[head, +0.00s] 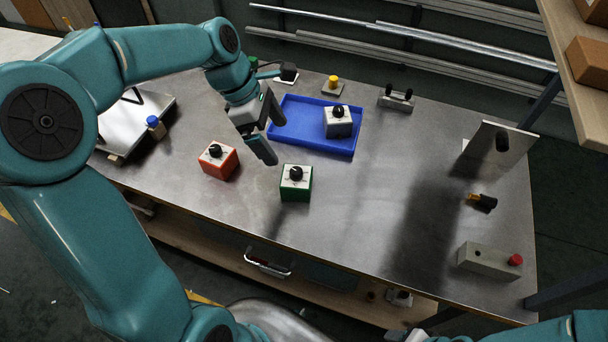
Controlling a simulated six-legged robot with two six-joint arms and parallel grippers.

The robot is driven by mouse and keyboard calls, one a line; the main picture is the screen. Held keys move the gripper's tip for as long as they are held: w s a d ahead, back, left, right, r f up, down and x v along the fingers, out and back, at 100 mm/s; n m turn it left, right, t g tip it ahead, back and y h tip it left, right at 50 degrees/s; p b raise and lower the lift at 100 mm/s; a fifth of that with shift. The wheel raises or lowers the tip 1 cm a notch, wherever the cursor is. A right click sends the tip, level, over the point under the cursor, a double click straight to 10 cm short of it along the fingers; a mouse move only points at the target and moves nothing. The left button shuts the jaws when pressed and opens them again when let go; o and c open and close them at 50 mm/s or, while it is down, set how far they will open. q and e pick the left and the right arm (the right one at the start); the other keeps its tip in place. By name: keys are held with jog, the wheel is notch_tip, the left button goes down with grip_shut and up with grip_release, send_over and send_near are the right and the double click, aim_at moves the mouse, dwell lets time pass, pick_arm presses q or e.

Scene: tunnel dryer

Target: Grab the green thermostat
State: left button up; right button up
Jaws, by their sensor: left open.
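The green thermostat (296,187) is a small green box with a pale top and a black knob. It stands on the metal table in front of the blue tray. My left gripper (272,143) is open and empty, pointing down, behind and a little to the left of the green thermostat and apart from it. My right gripper cannot be made out; only a bit of teal arm shows at the lower right edge.
A red thermostat (219,164) stands left of the green one. A grey box with a red button (488,261) stands at right. The table (370,200) is clear right of the green thermostat.

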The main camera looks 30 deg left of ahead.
aim_at(292, 170)
pick_arm(q)
jog(key=x, duration=0.9)
jog(key=shift+s+f, duration=0.2)
jog(key=shift+f, duration=0.25)
jog(key=shift+d+f, duration=0.1)
jog(key=shift+f, duration=0.4)
jog(key=x, duration=0.5)
jog(key=shift+s+f, duration=0.1)
jog(key=shift+f, duration=0.1)
jog(key=c, duration=1.1)
